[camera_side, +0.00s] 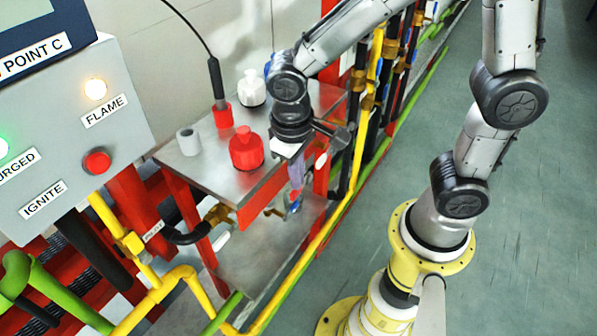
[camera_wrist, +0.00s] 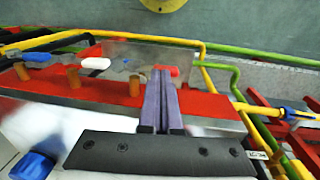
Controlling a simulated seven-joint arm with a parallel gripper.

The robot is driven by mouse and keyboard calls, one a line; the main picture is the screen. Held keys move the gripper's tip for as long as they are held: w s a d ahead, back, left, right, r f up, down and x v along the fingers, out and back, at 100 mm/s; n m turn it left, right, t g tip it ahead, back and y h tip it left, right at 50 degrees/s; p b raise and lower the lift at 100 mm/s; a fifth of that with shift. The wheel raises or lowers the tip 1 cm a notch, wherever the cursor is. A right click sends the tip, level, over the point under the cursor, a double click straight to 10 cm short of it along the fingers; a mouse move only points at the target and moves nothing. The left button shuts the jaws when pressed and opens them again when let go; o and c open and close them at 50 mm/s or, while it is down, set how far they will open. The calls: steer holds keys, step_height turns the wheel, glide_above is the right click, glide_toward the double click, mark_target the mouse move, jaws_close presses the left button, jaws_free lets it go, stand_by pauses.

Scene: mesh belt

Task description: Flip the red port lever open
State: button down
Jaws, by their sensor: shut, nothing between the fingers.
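In the wrist view a short red lever (camera_wrist: 173,71) shows just right of my fingertips, on the bench's front side. A brass valve body (camera_wrist: 135,85) is left of the fingers. My gripper (camera_wrist: 161,73) has its two long grey-purple fingers together with nothing between them. The fingertips overlap the lever in the picture; I cannot tell whether they touch it. A white lever (camera_wrist: 97,63) and a blue lever (camera_wrist: 35,56) sit further left on similar brass valves. In the side view my gripper (camera_side: 296,184) points down beside the bench front; I cannot make out the red lever there.
The steel bench (camera_side: 195,171) holds a red bottle (camera_side: 246,150), a white bottle (camera_side: 251,88) and a grey cup (camera_side: 188,141). Yellow pipes (camera_side: 345,205) run along the bench front. A control box (camera_side: 70,135) stands at left.

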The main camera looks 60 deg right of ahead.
mark_target(291, 196)
steer(key=h, duration=0.1)
steer(key=a+f+h, duration=0.1)
steer(key=h, duration=0.1)
steer(key=shift+f, duration=0.15)
steer(key=f+h, duration=0.1)
steer(key=h, duration=0.2)
steer(key=f+h, duration=0.1)
steer(key=h, duration=0.1)
steer(key=shift+a+f, duration=0.3)
steer(key=f+h, duration=0.1)
steer(key=h, duration=0.3)
steer(key=shift+d+f, duration=0.1)
steer(key=shift+f, duration=0.3)
steer(key=shift+d+f+h, duration=0.6)
steer(key=shift+f+h, duration=0.35)
steer(key=shift+h, duration=0.15)
steer(key=shift+d+f, duration=0.15)
steer(key=f+v, duration=0.3)
steer(key=v, duration=1.1)
steer(key=shift+a, duration=0.4)
steer(key=shift+r, duration=0.1)
